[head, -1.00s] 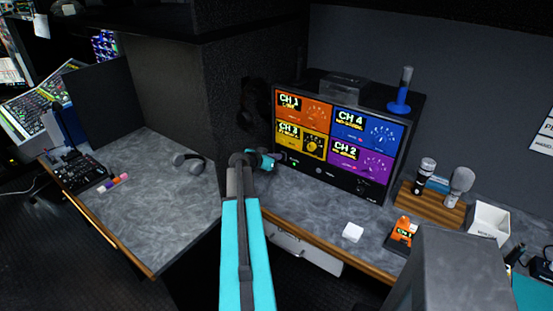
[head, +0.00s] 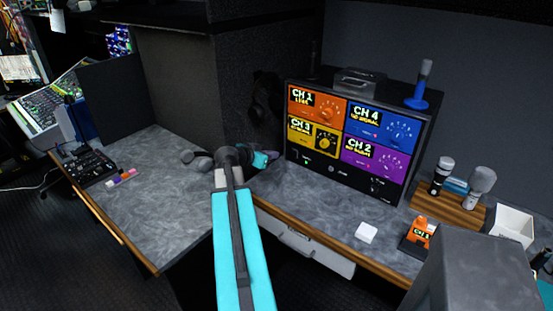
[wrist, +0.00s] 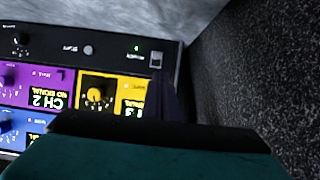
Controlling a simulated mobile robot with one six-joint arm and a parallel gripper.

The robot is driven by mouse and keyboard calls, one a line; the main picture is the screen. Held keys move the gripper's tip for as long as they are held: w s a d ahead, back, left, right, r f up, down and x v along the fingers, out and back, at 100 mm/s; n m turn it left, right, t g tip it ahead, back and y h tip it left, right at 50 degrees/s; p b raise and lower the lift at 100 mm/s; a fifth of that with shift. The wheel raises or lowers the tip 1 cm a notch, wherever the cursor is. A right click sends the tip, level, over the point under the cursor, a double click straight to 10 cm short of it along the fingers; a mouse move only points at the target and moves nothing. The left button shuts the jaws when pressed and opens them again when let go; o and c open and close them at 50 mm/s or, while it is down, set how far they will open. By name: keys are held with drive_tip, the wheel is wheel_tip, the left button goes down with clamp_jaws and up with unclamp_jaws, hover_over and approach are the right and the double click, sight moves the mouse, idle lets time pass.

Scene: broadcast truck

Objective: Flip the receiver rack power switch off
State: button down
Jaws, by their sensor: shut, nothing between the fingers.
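The receiver rack (head: 335,176) is a black box with orange, blue, yellow and purple channel panels, standing at the back of the desk. Its power switch (wrist: 156,59) is a small pale rocker at the end of the lower black strip, beside a green light (wrist: 136,48), in the inverted wrist view. My gripper (head: 274,155) is shut and empty, just left of the rack's lower left corner. In the wrist view its dark purple fingers (wrist: 164,96) lie close to the switch; I cannot tell whether they touch it. The switch is not clear in the head view.
A dark partition wall (head: 245,90) stands close behind and left of my gripper. The desk before the rack's left half is clear.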

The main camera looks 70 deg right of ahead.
drive_tip(key=shift+v, duration=1.15)
drive_tip(key=shift+m, duration=0.3)
drive_tip(key=m+b, duration=0.3)
drive_tip(key=m, duration=0.2)
drive_tip(key=m+b, duration=0.4)
drive_tip(key=m, duration=0.2)
drive_tip(key=s+f+m+b, duration=0.1)
drive_tip(key=m+b, duration=0.3)
drive_tip(key=m, duration=0.2)
drive_tip(key=shift+s+a+f, duration=0.1)
drive_tip(key=shift+a, duration=0.2)
drive_tip(key=shift+s+b, duration=0.1)
drive_tip(key=shift+b, duration=0.9)
drive_tip(key=shift+f, duration=0.1)
drive_tip(key=shift+d, duration=0.1)
